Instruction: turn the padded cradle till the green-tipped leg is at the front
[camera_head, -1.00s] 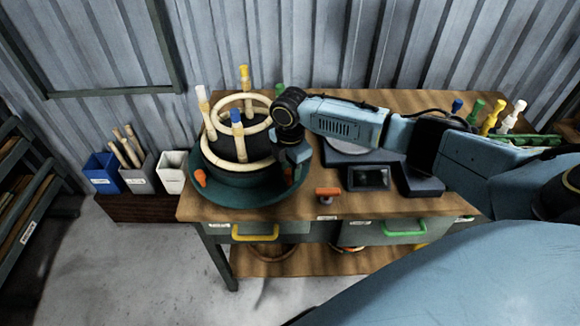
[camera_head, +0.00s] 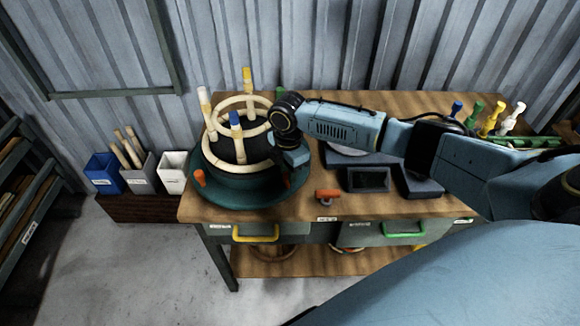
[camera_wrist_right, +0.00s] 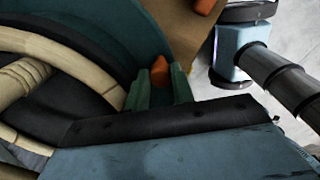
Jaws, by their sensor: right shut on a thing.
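The padded cradle (camera_head: 215,190) is a round dark green base with a black pad, on the left of the workbench. A rattan frame (camera_head: 255,168) of pale rings and upright legs sits in it. The blue-tipped leg (camera_head: 236,122) is at the front, a pale-tipped leg (camera_head: 203,95) at the left and a yellow-tipped leg (camera_head: 247,76) at the back. The green tip (camera_head: 280,92) shows at the right rear, its leg mostly hidden behind my right wrist. My right gripper (camera_head: 288,173) is shut on an orange knob (camera_wrist_right: 160,71) at the cradle's right rim. My left gripper is not in view.
Another orange knob (camera_head: 199,178) stands on the cradle's left rim. An orange-topped piece (camera_head: 328,195) is at the bench's front edge. A small dark screen (camera_head: 368,179) and coloured pegs (camera_head: 492,120) are to the right. Bins (camera_head: 104,173) stand left of the bench.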

